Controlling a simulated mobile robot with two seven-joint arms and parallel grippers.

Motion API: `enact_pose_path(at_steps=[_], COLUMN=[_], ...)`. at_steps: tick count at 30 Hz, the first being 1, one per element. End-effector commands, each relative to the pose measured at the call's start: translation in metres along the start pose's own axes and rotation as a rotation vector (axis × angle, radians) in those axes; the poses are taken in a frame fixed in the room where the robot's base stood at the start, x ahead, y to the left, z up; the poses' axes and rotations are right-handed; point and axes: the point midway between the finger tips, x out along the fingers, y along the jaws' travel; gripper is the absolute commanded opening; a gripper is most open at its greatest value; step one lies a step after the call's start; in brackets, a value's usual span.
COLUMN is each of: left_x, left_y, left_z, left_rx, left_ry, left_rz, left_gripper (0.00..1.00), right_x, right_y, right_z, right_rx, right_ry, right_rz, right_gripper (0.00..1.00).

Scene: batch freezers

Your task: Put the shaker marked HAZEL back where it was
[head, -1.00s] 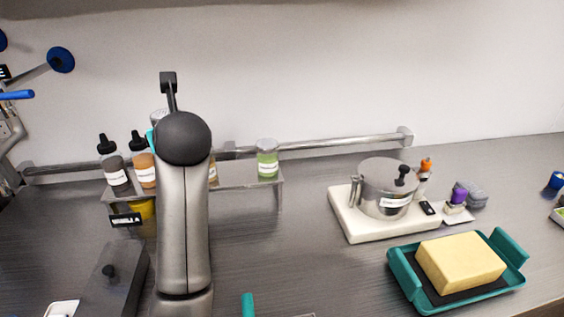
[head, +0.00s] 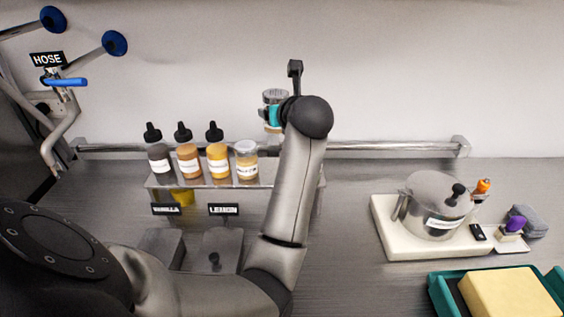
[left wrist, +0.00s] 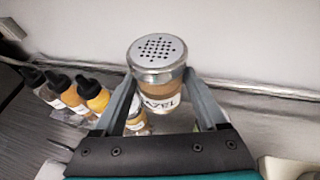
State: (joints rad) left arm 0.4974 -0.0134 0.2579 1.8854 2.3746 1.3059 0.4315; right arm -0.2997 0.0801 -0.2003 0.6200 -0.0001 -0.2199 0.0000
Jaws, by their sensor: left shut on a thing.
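My left gripper (head: 272,113) is shut on a shaker with a silver perforated lid (left wrist: 157,50). Its label shows the letters "AZEL" in the left wrist view, with brown contents. In the head view the shaker (head: 275,97) is upright in the air above and behind the right part of the raised metal shelf (head: 275,181), near the wall. A second shaker (head: 246,163) with a pale lid and brown contents stands on the shelf, to the lower left of the held one. My right gripper is not in view.
Three dropper-topped bottles, dark (head: 158,160), orange (head: 188,160) and yellow (head: 217,160), stand left of the second shaker. A metal rail (head: 390,151) runs along the wall. A pot (head: 436,205) on a white base and a teal tray (head: 442,300) are at right.

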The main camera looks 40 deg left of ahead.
Motion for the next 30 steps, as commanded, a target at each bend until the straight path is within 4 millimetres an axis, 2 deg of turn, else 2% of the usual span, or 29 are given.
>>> enact_pose_path(at_steps=[1,3,9,16,24,30], left_x=[0.006,0.014,0.031,0.039,0.053,0.053], left_y=[0.001,0.001,0.001,0.0,0.0,0.0], left_z=[-0.015,-0.033,-0.073,-0.092,-0.126,-0.127], left_rx=[0.006,0.007,0.003,0.0,0.002,-0.001], left_ry=[0.0,0.0,-0.002,-0.004,-0.003,-0.004], left_rz=[0.002,0.002,0.001,0.0,0.0,-0.001], left_gripper=[0.16,0.16,0.16,0.16,0.16,0.16], right_x=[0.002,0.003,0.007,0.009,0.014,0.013], right_y=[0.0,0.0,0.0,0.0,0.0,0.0], right_z=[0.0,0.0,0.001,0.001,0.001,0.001], right_rx=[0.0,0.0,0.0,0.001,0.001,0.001], right_ry=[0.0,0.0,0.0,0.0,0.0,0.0], right_rz=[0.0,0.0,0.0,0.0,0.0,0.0], right_gripper=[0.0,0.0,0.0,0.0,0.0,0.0])
